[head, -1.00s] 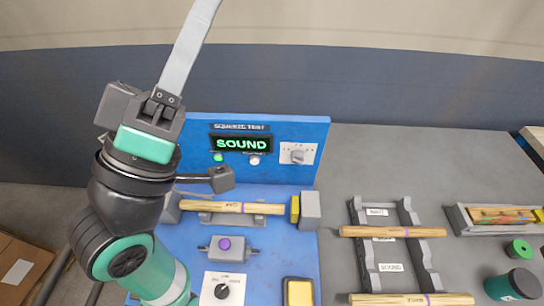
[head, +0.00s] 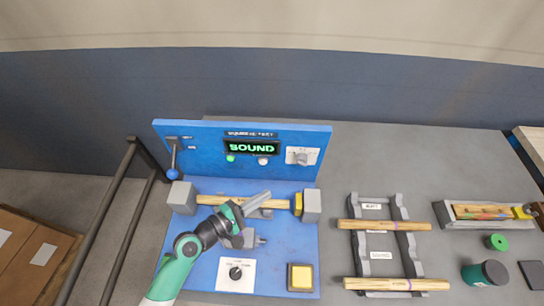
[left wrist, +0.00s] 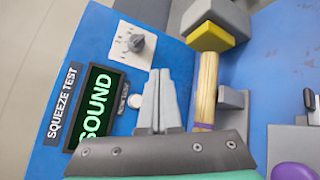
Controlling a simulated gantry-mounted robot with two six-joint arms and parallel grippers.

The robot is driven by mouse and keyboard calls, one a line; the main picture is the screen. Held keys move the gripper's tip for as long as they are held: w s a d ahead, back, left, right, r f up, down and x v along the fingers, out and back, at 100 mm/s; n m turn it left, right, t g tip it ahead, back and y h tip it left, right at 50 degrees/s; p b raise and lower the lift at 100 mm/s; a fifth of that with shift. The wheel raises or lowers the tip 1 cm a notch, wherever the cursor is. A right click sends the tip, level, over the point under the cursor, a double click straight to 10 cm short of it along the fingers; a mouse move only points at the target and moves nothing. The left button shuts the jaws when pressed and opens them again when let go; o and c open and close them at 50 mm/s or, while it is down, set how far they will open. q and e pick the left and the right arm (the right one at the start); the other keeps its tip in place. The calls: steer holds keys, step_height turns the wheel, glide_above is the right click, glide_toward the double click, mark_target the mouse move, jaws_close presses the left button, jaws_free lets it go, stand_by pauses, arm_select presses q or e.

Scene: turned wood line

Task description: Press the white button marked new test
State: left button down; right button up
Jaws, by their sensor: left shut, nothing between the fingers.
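The small round white button (head: 263,161) sits on the upright blue panel, below the dark display (head: 252,148) reading SOUND in green. In the left wrist view the white button (left wrist: 137,101) shows just left of my fingers, with a small dark label beside it too blurred to read surely. My left gripper (head: 268,194) is shut and empty, over the wooden piece (head: 215,200) in the clamp and below and in front of the panel. Its fingers (left wrist: 160,74) show together in the left wrist view. They look apart from the button. My right gripper is not in view.
A green lamp (head: 230,158) is left of the button and a dial (head: 301,156) right of it. A blue-knobbed lever (head: 173,173) hangs at the panel's left. A yellow button (head: 301,277) and a rack (head: 354,210) with wooden pieces stand nearer and right.

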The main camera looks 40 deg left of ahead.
mark_target(263, 162)
arm_select(q)
steer(key=shift+s+a+f+n+y, duration=0.15)
steer(key=shift+s+a+f+n, duration=0.1)
steer(key=shift+s, duration=0.25)
steer(key=shift+s+a+f+n+y, duration=0.15)
steer(key=shift+s+a+f, duration=0.1)
steer(key=shift+s, duration=0.2)
steer(key=w+a+b, duration=0.2)
steer(key=w+a, duration=0.3)
steer(key=w, duration=0.1)
steer(key=shift+w+a, duration=0.3)
steer(key=shift+w, duration=0.1)
stand_by(1.5)
steer(key=shift+w+a, duration=0.3)
steer(key=shift+w, duration=0.05)
